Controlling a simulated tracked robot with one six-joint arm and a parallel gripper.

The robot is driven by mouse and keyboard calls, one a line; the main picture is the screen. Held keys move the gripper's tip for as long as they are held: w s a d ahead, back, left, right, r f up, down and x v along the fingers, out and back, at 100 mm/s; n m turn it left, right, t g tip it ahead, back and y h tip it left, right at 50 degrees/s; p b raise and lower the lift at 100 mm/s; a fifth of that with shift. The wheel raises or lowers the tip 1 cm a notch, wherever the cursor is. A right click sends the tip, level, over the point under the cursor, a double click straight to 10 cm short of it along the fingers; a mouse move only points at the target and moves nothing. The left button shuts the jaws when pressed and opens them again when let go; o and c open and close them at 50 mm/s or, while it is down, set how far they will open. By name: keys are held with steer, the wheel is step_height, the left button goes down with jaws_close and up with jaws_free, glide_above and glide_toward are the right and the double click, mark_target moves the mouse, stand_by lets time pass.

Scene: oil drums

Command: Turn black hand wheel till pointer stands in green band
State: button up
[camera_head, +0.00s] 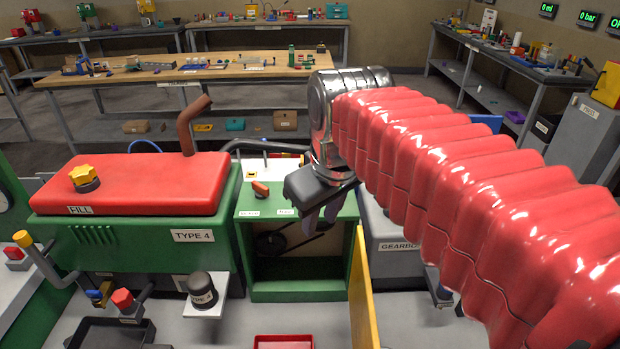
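My gripper (321,215) hangs at the end of my arm, in front of the upper right part of an open-fronted green cabinet (300,291). Its two grey fingers point down and stand apart, with nothing seen between them. A dark round wheel (270,243) sits inside the cabinet, to the left of and below the fingers, and apart from them. I cannot tell whether it is the black hand wheel. I can make out no pointer and no green band. My arm and gripper hide part of the cabinet's right side and what lies behind.
A red tank (140,184) labelled FILL with a yellow cap stands left of the cabinet. A yellow panel (362,293) juts out at the cabinet's right edge. A grey box labelled GEARBOX (397,246) is to the right. A red tray (283,341) lies in front.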

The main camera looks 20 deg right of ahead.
steer(key=w+d+r+n+g, duration=0.2)
steer(key=w+d+r+n, duration=0.1)
steer(key=d, duration=0.6)
steer(key=w+d+r+n+g, duration=0.2)
steer(key=w+d+r, duration=0.3)
steer(key=w+d, duration=0.3)
steer(key=shift+w+d+r+n+y, duration=0.2)
steer(key=shift+d+n+y, duration=0.1)
steer(key=shift+d+n, duration=0.45)
steer(key=shift+o, duration=0.4)
steer(key=shift+d, duration=0.1)
